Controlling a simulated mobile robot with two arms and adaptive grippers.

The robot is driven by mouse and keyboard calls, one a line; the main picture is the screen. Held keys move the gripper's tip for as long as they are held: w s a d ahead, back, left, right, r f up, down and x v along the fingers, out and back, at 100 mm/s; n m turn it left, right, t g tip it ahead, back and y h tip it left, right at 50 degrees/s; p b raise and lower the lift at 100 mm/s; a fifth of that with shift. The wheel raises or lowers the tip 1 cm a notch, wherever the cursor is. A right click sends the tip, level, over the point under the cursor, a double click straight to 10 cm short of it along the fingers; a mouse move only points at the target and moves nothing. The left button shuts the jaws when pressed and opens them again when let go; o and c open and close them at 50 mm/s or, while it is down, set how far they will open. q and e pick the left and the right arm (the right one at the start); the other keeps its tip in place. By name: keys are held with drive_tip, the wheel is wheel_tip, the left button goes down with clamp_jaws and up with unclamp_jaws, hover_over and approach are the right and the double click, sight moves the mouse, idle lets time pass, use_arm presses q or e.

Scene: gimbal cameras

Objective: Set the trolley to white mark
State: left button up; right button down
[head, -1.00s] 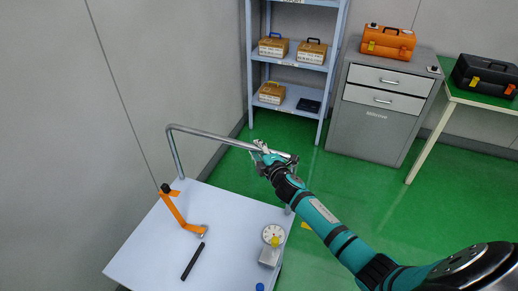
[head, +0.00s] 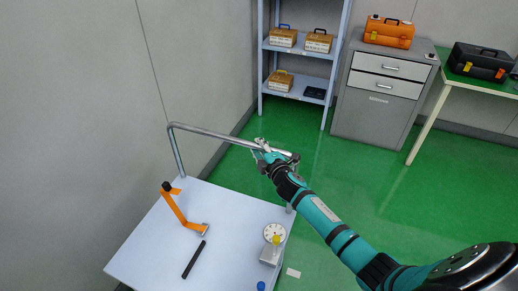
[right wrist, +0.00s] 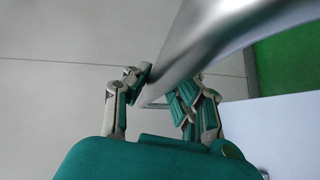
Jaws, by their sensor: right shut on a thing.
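The trolley has a pale blue-grey top (head: 235,215) and a bent metal tube handle (head: 205,131) rising at its far end. My right gripper (head: 263,152) is shut on the handle near its right bend. In the right wrist view its fingers (right wrist: 160,97) lie on both sides of the metal tube (right wrist: 205,45). A small white mark (head: 293,272) lies on the green floor, just right of the trolley's near right edge. The trolley's wheels are hidden under its top. My left gripper is not in view.
The trolley carries an orange tool (head: 180,208), a black rod (head: 194,260), a dial gauge (head: 274,233) and a blue-capped item (head: 261,286). A wall stands close on the left. A shelf (head: 298,52), grey cabinet (head: 377,115) and green-topped table (head: 485,82) stand behind. Green floor (head: 365,185) is clear at right.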

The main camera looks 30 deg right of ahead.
drive_tip(key=c, duration=1.1)
unclamp_jaws()
drive_tip(key=shift+s+a, duration=0.15)
drive_tip(key=shift+a, duration=0.05)
drive_tip(key=s, duration=0.4)
drive_tip(key=s+r, duration=0.1)
drive_tip(key=s, duration=0.7)
drive_tip(key=shift+a+r, duration=0.3)
drive_tip(key=shift+r, duration=0.05)
